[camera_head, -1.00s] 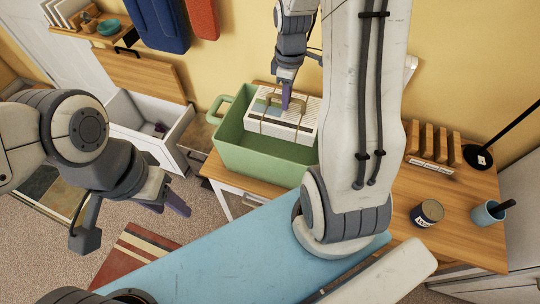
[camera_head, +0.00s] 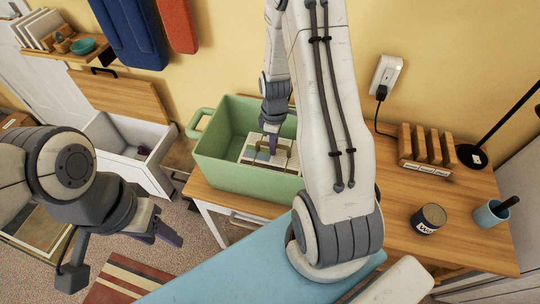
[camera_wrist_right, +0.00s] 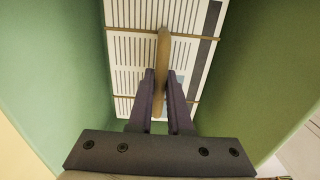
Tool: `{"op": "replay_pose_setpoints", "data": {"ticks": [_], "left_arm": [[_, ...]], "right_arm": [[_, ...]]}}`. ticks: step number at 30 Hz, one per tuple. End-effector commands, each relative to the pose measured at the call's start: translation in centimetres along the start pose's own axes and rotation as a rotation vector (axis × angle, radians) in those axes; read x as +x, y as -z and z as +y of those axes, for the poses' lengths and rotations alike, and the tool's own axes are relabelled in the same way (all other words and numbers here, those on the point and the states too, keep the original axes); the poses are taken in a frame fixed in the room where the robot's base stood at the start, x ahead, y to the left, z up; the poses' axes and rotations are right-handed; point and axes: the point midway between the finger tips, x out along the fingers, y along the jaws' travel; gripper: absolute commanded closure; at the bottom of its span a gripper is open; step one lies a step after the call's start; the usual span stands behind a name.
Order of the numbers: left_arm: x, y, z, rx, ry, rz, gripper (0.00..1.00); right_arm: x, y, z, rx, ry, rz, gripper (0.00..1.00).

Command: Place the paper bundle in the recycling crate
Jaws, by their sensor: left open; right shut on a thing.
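The recycling crate (camera_head: 225,178) is a green open box with a side handle, standing on the wooden table. The paper bundle (camera_head: 258,158), printed white paper with string and a handle, is inside the crate. In the right wrist view the bundle (camera_wrist_right: 130,65) lies between the green crate walls (camera_wrist_right: 55,75). My right gripper (camera_head: 272,148) reaches down into the crate and is shut on the bundle's tan handle (camera_wrist_right: 162,60). Whether the bundle touches the crate floor is not clear. My left gripper (camera_head: 170,232) is open and empty, left of the table and away from the crate.
A dark tin (camera_head: 428,219), a blue cup (camera_head: 490,214) and a wooden rack (camera_head: 424,150) stand on the table at right. An open white drawer or chest (camera_head: 135,152) is left of the crate. A blue surface (camera_head: 215,270) lies in front.

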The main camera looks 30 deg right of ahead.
Motion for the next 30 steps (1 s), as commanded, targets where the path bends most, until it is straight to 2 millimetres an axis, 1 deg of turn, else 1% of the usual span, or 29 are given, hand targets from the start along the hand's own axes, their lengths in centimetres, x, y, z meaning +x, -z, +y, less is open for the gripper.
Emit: {"op": "replay_pose_setpoints", "data": {"ticks": [6,9,12,18,22,23,24,25,30], "left_arm": [[-0.3,0.0,0.0,0.000,0.000,0.000,0.50],[-0.4,0.0,0.0,0.000,0.000,0.000,0.50],[-0.4,0.0,0.0,0.000,0.000,0.000,0.50],[-0.3,0.0,0.0,0.000,0.000,0.000,0.50],[0.0,0.0,0.0,0.000,0.000,0.000,0.50],[-0.1,0.0,0.0,0.000,0.000,0.000,0.50],[-0.1,0.0,0.0,0.000,0.000,0.000,0.50],[-0.1,0.0,0.0,0.000,0.000,0.000,0.50],[-0.1,0.0,0.0,0.000,0.000,0.000,0.50]], "right_arm": [[2.9,0.0,0.0,0.001,0.002,-0.001,1.00],[3.9,0.0,0.1,0.001,0.000,0.000,1.00],[4.2,0.0,0.1,0.001,-0.001,0.001,1.00],[4.2,0.0,0.1,0.001,-0.002,0.001,1.00],[4.6,0.0,0.1,0.001,-0.002,0.001,1.00],[4.5,0.0,0.1,0.001,-0.001,0.000,0.72],[4.5,0.0,0.1,0.000,0.000,0.000,0.56],[4.5,0.0,0.1,0.000,0.000,0.000,0.53],[4.5,0.0,0.0,0.000,0.000,0.000,0.53]]}}
